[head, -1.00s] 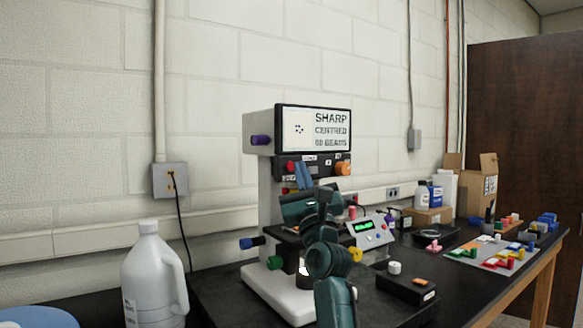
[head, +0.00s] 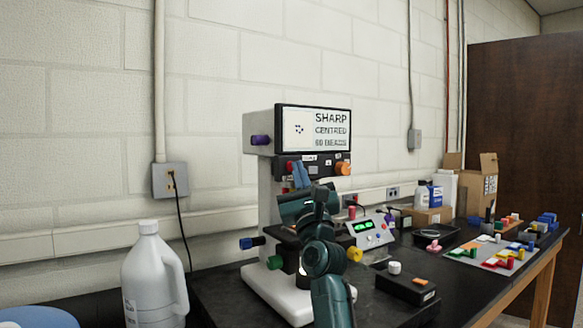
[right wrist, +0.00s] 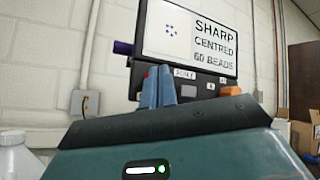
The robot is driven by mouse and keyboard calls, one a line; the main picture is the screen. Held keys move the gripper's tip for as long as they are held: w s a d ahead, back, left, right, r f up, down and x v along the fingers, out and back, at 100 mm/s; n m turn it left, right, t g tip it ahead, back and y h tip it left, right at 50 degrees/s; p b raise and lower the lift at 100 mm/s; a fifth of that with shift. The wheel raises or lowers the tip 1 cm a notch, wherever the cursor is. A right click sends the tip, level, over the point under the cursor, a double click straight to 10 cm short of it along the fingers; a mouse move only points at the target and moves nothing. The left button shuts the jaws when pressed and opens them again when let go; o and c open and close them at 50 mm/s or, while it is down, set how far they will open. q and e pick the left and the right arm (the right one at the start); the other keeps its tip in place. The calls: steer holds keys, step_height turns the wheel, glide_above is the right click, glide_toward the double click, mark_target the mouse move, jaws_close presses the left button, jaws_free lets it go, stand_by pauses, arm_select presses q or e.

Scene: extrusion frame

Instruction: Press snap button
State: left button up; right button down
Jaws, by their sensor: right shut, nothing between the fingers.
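The microscope's button panel (head: 324,169) sits below its screen (head: 313,129), which reads "SHARP CENTRED" and a bead count. A red knob (head: 291,167) is at the panel's left and an orange knob (head: 344,168) at its right. My right gripper (head: 300,175) points up in front of the left part of the panel, its blue fingers together and empty. In the right wrist view the fingers (right wrist: 157,86) overlap the panel, left of a "SCALE" label (right wrist: 184,73). I cannot make out a snap button; the fingers hide part of the panel. My left gripper is not in view.
A control box (head: 369,231) with a green display stands right of the microscope. A black box (head: 406,286) with a white knob is in front. A white jug (head: 153,277) stands at left. Trays, coloured blocks and cardboard boxes (head: 478,187) fill the right bench.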

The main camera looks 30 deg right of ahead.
steer(key=shift+w, duration=0.4)
stand_by(0.3)
steer(key=shift+s, duration=0.85)
steer(key=shift+s+d+p, duration=0.2)
steer(key=shift+s+p, duration=0.7)
steer(key=shift+s, duration=1.6)
